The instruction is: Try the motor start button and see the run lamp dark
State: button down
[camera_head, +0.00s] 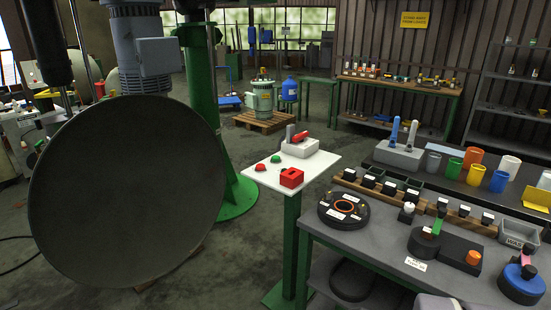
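A control stand with a white top (322,163) on a green post stands at the middle. On the top are a small green round piece (275,159) and a small red round piece (260,167). Beside them is a red block (291,178) with a pale label. Behind is a light grey box (310,149) with a red lever (299,137). I cannot tell which of the small pieces is the start button and which is the run lamp. The green piece shows no clear glow. A grey motor (145,50) hangs at upper left. My gripper is not in view.
A large dark round disc (125,190) fills the left. A workbench (360,238) at right holds a black round part (343,211), coloured cups and several small parts. A green column (205,100) stands behind the control stand. Bare floor (220,250) lies left of the stand.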

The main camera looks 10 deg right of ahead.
aim_at(274, 157)
jog(key=i+u, duration=0.25)
jog(key=i, duration=0.4)
jog(key=i+u, duration=0.25)
jog(key=i, duration=0.45)
jog(key=i+l+u, duration=0.25)
jog(key=i, duration=0.4)
